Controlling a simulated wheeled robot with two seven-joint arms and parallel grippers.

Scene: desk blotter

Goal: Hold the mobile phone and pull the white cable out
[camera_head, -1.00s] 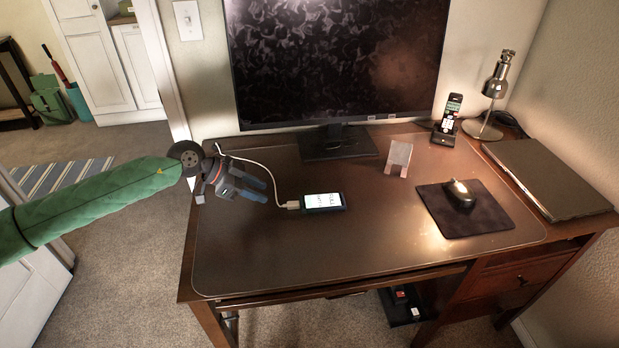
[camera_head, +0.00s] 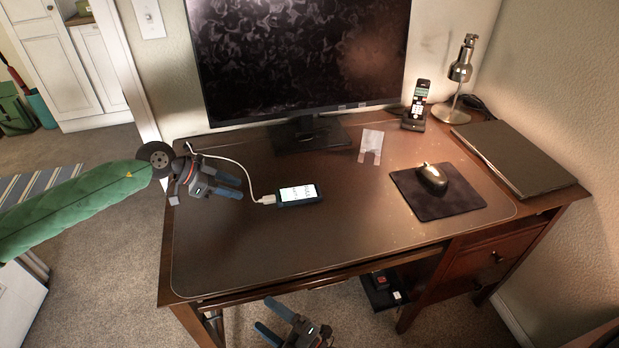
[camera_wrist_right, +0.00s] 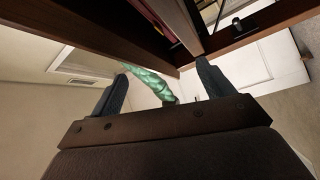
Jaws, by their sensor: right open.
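The mobile phone (camera_head: 299,194) lies flat on the desk blotter with its screen lit. The white cable (camera_head: 247,173) meets the phone's left end at a white plug (camera_head: 267,199) and curves back to the desk's far left. My left gripper (camera_head: 241,189) is open and empty, left of the phone and near the cable, with its fingers toward the phone. My right gripper (camera_head: 262,313) is low, in front of the desk's front edge, open and empty. Its spread fingers also show in the right wrist view (camera_wrist_right: 162,72), where neither phone nor cable is seen.
A monitor (camera_head: 300,55) stands behind the phone. A phone stand (camera_head: 371,141), a mouse (camera_head: 432,178) on a dark pad (camera_head: 409,200), a cordless phone (camera_head: 416,105), a lamp (camera_head: 460,72) and a laptop (camera_head: 515,158) are to the right. The blotter (camera_head: 230,255) in front is clear.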

